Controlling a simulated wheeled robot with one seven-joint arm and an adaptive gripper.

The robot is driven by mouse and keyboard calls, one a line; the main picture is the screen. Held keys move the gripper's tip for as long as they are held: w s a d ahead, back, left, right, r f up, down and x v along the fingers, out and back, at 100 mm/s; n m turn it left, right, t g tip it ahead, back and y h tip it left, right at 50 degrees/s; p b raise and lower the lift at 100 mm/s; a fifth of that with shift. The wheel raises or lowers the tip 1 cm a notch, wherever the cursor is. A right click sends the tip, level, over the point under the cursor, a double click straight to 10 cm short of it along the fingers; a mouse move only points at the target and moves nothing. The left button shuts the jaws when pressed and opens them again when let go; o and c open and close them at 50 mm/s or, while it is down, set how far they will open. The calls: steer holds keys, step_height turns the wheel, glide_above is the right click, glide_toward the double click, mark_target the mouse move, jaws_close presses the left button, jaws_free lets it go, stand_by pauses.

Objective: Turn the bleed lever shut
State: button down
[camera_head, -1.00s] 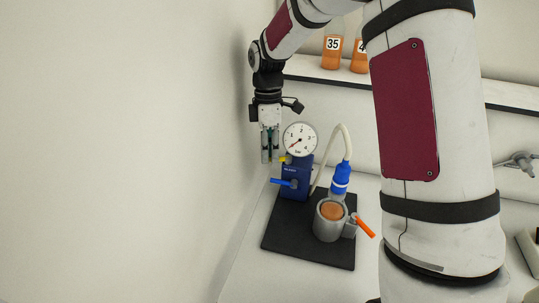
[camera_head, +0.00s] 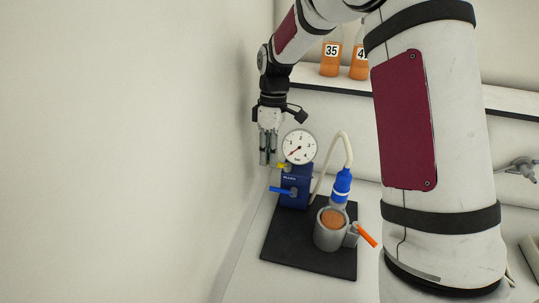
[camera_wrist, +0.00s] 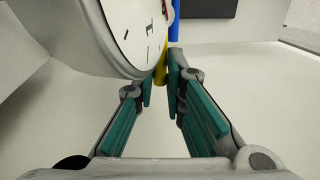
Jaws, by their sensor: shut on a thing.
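A blue pump block (camera_head: 295,188) stands on a black mat (camera_head: 300,255) and carries a round white dial gauge (camera_head: 299,146). A small yellow lever (camera_head: 283,167) sticks out to the left below the gauge, and a blue lever (camera_head: 283,190) sits lower on the block. An orange lever (camera_head: 366,236) is on the grey cup fitting (camera_head: 329,240). The frames do not label which is the bleed lever. My gripper (camera_head: 268,161) points down just left of the gauge. In the wrist view the yellow lever (camera_wrist: 161,73) sits between my fingertips (camera_wrist: 160,82), which are shut on it.
The gauge (camera_wrist: 125,35) is very close to my left finger in the wrist view. A plain wall (camera_head: 130,150) is close on the left. A white hose (camera_head: 334,150) runs to a blue nozzle (camera_head: 341,184) over the cup.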

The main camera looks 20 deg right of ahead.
steer(key=c, duration=1.7)
jaws_free()
steer(key=shift+o, duration=0.2)
step_height(320, 180, up, 12)
steer(key=w+d, duration=0.1)
steer(key=w, duration=0.1)
steer(key=shift+d, duration=0.2)
